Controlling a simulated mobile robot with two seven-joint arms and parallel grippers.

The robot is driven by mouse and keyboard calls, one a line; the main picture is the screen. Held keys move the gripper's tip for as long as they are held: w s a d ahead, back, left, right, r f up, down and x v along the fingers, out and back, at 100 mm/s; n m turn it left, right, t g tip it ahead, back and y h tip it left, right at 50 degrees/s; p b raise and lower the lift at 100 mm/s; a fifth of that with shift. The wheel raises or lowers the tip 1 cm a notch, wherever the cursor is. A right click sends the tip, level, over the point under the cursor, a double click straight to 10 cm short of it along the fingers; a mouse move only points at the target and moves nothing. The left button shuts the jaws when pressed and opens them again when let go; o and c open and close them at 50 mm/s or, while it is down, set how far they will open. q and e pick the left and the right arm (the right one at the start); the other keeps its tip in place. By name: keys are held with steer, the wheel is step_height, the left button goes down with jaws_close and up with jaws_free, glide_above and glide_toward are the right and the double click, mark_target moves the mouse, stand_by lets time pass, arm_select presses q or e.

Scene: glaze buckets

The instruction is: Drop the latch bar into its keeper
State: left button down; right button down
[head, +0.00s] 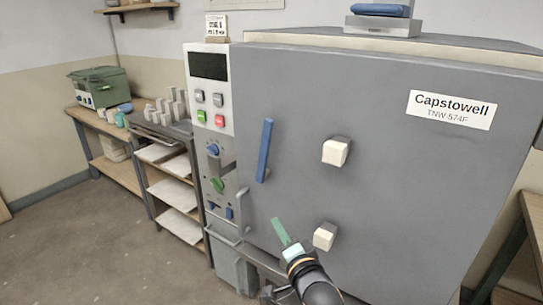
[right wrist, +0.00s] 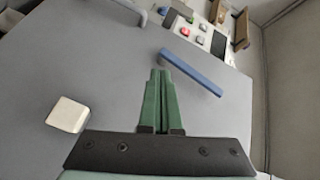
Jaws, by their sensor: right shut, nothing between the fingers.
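The blue bar (head: 265,150), which looks like the latch bar, stands nearly upright and slightly tilted on the grey kiln door (head: 400,190), near its left edge. It also shows in the right wrist view (right wrist: 192,74), to the right of the fingertips. A grey bracket (head: 243,212) is below and left of the bar; I cannot tell whether it is the keeper. My right gripper (head: 280,231) has green fingers, shut and empty, in front of the lower door, below the bar and apart from it. The fingers also show in the right wrist view (right wrist: 159,76). My left gripper is out of view.
Two pale blocks, an upper one (head: 336,151) and a lower one (head: 325,236), stick out from the door; the lower is close to my right gripper. A control panel (head: 208,125) lies left of the door. A shelf rack (head: 172,195) and a bench stand further left.

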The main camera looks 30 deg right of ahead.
steer(key=d+r+m+h, duration=0.1)
steer(key=d+r+m, duration=0.1)
steer(key=r+m, duration=0.1)
steer(key=d+r+m+t+h, duration=0.1)
steer(key=d+r+m+h, duration=0.1)
steer(key=r, duration=0.4)
steer(key=shift+w+d+r+m, duration=0.3)
steer(key=shift+d+m, duration=0.2)
steer(key=shift+m, duration=0.7)
steer(key=p, duration=0.2)
glide_toward(264, 153)
steer(key=shift+w+d+r, duration=1.05)
steer(key=shift+w+d, duration=1.05)
steer(key=shift+w, duration=0.45)
steer(key=shift+w, duration=0.1)
